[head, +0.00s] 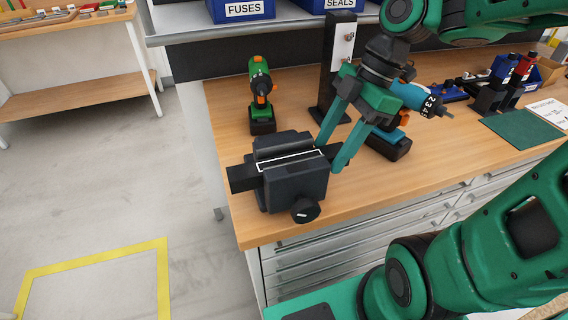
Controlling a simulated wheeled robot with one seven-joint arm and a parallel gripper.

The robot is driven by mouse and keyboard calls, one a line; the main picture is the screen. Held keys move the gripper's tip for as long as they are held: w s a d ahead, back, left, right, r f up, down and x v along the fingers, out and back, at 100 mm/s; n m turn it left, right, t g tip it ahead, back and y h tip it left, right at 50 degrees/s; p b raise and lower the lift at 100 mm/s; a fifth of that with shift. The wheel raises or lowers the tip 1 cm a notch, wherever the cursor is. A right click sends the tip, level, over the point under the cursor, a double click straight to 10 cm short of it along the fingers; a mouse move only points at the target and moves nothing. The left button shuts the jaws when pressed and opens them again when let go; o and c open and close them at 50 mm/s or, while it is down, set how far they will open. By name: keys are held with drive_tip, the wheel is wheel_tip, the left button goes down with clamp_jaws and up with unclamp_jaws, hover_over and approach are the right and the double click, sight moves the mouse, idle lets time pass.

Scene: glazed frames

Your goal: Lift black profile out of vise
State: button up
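The black profile (243,179) lies level in the dark vise (296,188), and its left end sticks out past the jaws. A thin white outline runs along the top of the vise between the jaws. The vise stands near the bench's front left corner, with its round handle knob at the front. My gripper (328,156) comes down from the upper right to the vise's right side. Its two green fingers are spread apart, one behind and one in front of the profile's right end. The fingers partly hide that end, and I cannot tell whether they touch it.
A green drill (261,95) stands behind the vise on the wooden bench (226,103). A black post (337,70) and a blue drill (414,98) are close to my gripper. A green mat (521,130) lies at the right. The floor left of the bench is free.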

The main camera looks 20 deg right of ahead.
drive_tip(key=c, duration=1)
drive_tip(key=shift+r, duration=3.75)
drive_tip(key=shift+f, duration=2.35)
drive_tip(key=shift+r, duration=0.1)
